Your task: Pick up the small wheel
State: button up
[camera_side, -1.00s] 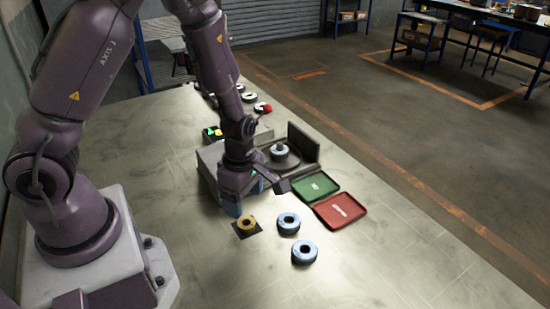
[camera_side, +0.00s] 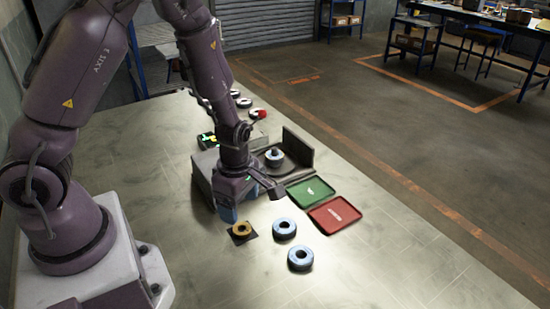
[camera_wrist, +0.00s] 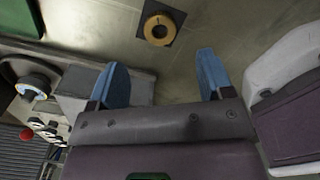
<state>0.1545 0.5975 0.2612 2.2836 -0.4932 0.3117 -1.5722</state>
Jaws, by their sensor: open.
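The small wheel is a yellow-gold ring (camera_side: 241,229) with a dark centre hole, lying flat on a dark square pad (camera_side: 252,238). The wheel also shows at the top middle of the wrist view (camera_wrist: 149,29). My gripper (camera_side: 228,212) is just left of and behind the wheel in the side view, above the table. In the wrist view my gripper (camera_wrist: 162,76) has its two blue fingers wide apart with nothing between them. The wheel lies beyond the fingertips, apart from them.
Two larger pale-blue wheels (camera_side: 284,228) (camera_side: 300,258) lie right of the small wheel. A green tray (camera_side: 310,191) and a red tray (camera_side: 335,214) lie behind them. A grey machine holds another blue wheel (camera_side: 274,157). A red button (camera_side: 258,114) is farther back. The front table is clear.

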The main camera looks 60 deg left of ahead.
jog(key=shift+o, duration=1.4)
jog(key=w+a+r+m, duration=0.25)
jog(key=w+a, duration=0.55)
jog(key=w, duration=0.5)
notch_tip(320, 180, up, 5)
jog(key=m, duration=0.2)
send_over(275, 148)
notch_tip(275, 148, down, 7)
jog(key=shift+w, duration=0.15)
jog(key=shift+s+f, duration=0.2)
jog(key=shift+f, duration=2.4)
